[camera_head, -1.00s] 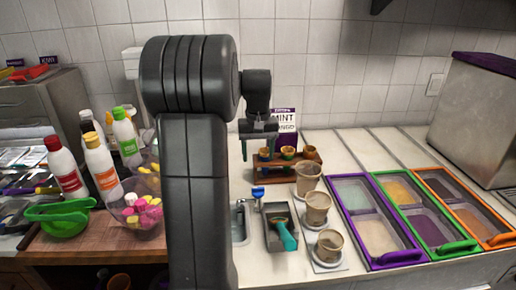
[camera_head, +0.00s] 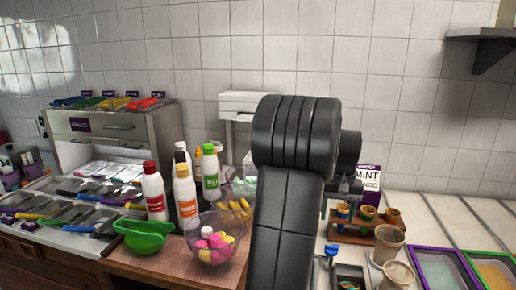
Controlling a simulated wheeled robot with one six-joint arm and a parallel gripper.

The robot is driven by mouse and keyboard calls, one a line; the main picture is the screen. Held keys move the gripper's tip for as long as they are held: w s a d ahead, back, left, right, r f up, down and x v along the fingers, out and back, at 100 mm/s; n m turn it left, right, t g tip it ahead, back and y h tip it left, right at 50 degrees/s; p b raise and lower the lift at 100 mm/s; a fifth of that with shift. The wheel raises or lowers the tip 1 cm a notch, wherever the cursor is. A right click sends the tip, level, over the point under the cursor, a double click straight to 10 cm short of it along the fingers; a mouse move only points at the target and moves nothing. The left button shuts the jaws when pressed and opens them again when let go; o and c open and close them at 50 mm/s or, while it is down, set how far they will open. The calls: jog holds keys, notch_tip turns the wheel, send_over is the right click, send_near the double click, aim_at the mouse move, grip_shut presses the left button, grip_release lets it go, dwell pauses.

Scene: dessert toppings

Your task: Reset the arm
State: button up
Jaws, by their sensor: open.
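My arm stands upright right of the picture's middle, bent at the top. My gripper (camera_head: 341,203) hangs at its right side, partly hidden behind the arm. Its jaws are open and nothing shows between them. It is in front of the white and purple MINT box (camera_head: 369,181) and close above the wooden cone stand (camera_head: 352,233); whether it touches either is unclear.
Paper cups (camera_head: 388,240) stand right of the arm, beside topping trays with a purple rim (camera_head: 424,249).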

notch_tip(320, 180, down, 11)
jog(key=shift+r, duration=0.1)
jog(key=shift+r, duration=0.1)
dwell(0.4)
